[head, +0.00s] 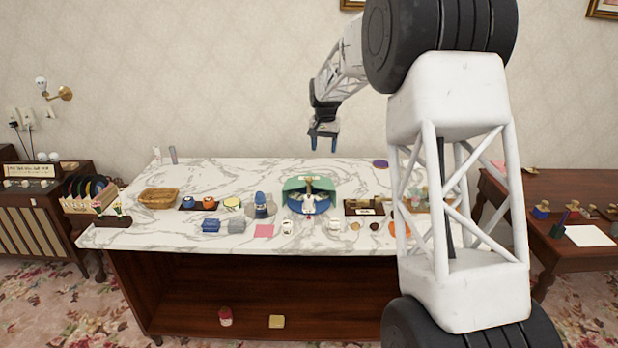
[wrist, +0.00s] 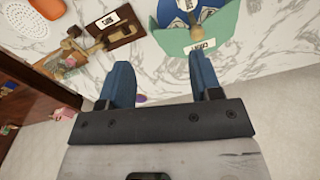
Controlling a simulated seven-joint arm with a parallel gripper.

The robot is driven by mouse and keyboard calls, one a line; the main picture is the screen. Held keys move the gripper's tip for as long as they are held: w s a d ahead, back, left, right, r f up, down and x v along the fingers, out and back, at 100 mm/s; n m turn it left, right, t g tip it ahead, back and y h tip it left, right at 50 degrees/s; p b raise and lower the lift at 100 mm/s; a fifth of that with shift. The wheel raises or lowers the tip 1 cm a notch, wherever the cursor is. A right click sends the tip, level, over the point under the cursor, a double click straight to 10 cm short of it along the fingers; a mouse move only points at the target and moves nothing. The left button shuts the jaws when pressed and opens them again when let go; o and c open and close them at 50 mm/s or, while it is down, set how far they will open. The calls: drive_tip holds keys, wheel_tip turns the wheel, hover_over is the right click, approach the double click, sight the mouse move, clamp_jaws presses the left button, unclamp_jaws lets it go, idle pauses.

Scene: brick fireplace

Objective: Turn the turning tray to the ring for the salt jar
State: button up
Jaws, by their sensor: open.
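The turning tray looks to be the blue round tray (head: 294,201) in the middle of the marble counter, with a green curved surround (head: 294,184) behind it. A small white figure or handle stands on it. In the wrist view the blue tray (wrist: 172,14) and green surround (wrist: 175,40) are at the upper right, with labels too small to read surely. Small white jars (head: 287,227) (head: 335,223) stand in front; I cannot tell whether one is the salt jar. My gripper (head: 324,146) is open and empty, above the counter's back edge, apart from the tray.
My arm hides the counter's right part.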

hover_over(309, 178)
wheel_tip(309, 178, down, 10)
drive_tip(key=shift+r, duration=0.1)
drive_tip(key=shift+f, duration=3.95)
clamp_jaws()
